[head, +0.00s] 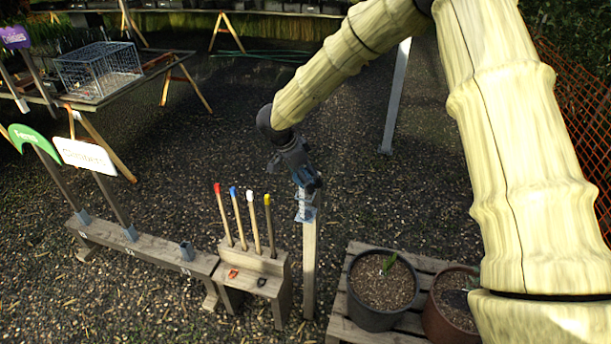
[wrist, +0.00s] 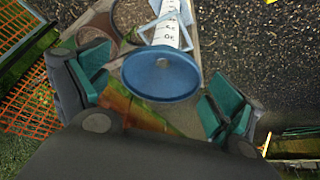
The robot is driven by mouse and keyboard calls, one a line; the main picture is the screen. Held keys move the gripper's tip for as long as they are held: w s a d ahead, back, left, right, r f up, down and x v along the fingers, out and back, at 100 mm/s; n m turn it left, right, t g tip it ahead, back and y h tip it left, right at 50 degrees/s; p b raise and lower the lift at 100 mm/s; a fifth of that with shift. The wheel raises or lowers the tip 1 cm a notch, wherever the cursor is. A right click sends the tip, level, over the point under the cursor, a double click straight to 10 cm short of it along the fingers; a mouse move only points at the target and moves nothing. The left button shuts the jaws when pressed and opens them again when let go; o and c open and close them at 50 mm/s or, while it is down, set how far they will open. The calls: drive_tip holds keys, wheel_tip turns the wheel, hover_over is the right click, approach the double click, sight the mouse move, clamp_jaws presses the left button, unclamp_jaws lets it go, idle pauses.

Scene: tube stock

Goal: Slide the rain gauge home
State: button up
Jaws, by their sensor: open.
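The rain gauge shows in the wrist view as a round blue top (wrist: 162,76) with a white marked scale (wrist: 169,32) running away from it. A pale angular bracket (wrist: 190,22) shows around the scale. In the head view the gauge is a small bluish shape (head: 305,212) at the top of a wooden post (head: 310,265), just below my gripper (head: 308,182). My gripper is open in the wrist view, its teal fingers (wrist: 160,88) on either side of the blue top, with gaps visible. How far the gauge sits in the bracket cannot be told.
A wooden stand (head: 270,265) with several colour-tipped stakes is left of the post. A low beam (head: 150,246) holds plant signs. A pallet (head: 345,325) with two pots, one black (head: 382,305), is at right. Open gravel lies behind.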

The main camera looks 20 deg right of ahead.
drive_tip(key=v, duration=1.2)
drive_tip(key=shift+d, duration=0.1)
